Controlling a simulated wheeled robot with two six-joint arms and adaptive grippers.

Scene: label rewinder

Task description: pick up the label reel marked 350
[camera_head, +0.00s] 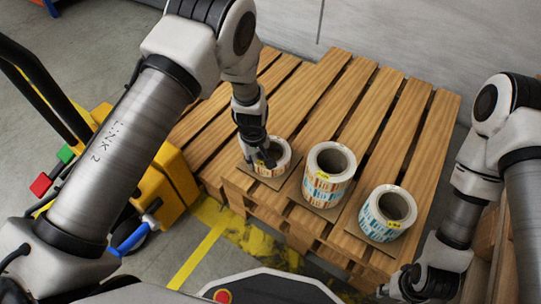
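Three label reels stand on the wooden pallet (335,105), each on a flat brown square. The left reel (281,168) is short with orange-red labels. The middle reel (328,190) is the tallest, with orange and teal labels. The right reel (384,226) has teal and some orange labels. Each has a small yellow tag, too small to read, so I cannot tell which is marked 350. My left gripper (261,160) points down at the left reel, its fingers at the reel's left side and hole. Its grip is unclear. My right gripper (405,287) is low at right, away from the reels, fingers partly hidden.
A yellow pallet truck (168,180) with a black handle stands left of the pallet. Yellow floor marking (205,250) runs in front of it. A pale wall is behind the pallet. The pallet's back part is bare.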

